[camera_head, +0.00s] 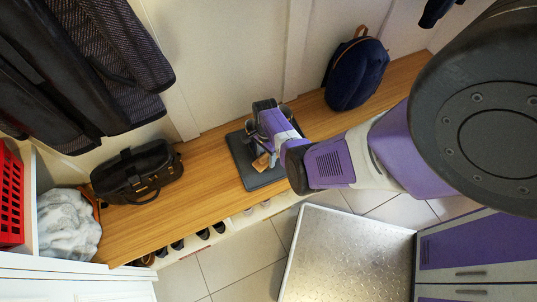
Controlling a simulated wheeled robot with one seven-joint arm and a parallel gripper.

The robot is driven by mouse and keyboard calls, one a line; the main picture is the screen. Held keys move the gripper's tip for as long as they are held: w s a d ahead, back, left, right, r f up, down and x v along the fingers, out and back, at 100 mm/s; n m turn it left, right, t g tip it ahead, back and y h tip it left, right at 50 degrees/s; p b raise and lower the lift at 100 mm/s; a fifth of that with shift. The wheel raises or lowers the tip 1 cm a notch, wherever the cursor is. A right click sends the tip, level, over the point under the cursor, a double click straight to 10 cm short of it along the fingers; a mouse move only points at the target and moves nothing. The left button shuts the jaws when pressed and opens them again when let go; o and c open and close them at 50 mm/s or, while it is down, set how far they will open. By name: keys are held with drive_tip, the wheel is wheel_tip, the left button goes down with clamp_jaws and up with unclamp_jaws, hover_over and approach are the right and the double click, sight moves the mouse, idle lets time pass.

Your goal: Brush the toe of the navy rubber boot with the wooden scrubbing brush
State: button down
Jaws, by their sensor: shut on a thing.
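My gripper (259,150) is at the dark mat (265,181) on the wooden bench, seen from above and small in the head view. It is shut on a small tan wooden piece, which looks like the scrubbing brush (261,161), low over the mat. A dark shape (264,105) at the back of the mat, partly behind my wrist, may be the navy rubber boot. My arm hides much of it, so I cannot make out its toe or whether the brush touches it.
A navy backpack (356,72) stands on the wooden bench (215,190) to the right, a black bag (137,172) to the left. Dark coats (85,65) hang at upper left. Shoes (204,234) sit under the bench's front edge. A metal-topped surface (345,255) is below my arm.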

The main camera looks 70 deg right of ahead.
sight(266, 158)
drive_tip(key=shift+w+a, duration=1)
drive_tip(key=shift+w, duration=0.1)
drive_tip(key=shift+s+d+r, duration=0.15)
drive_tip(key=shift+s+d, duration=0.7)
drive_tip(key=shift+r, duration=0.1)
drive_tip(key=r+p, duration=0.8)
drive_tip(key=shift+s+a, duration=0.15)
drive_tip(key=shift+a, duration=0.05)
drive_tip(key=shift+f, duration=0.1)
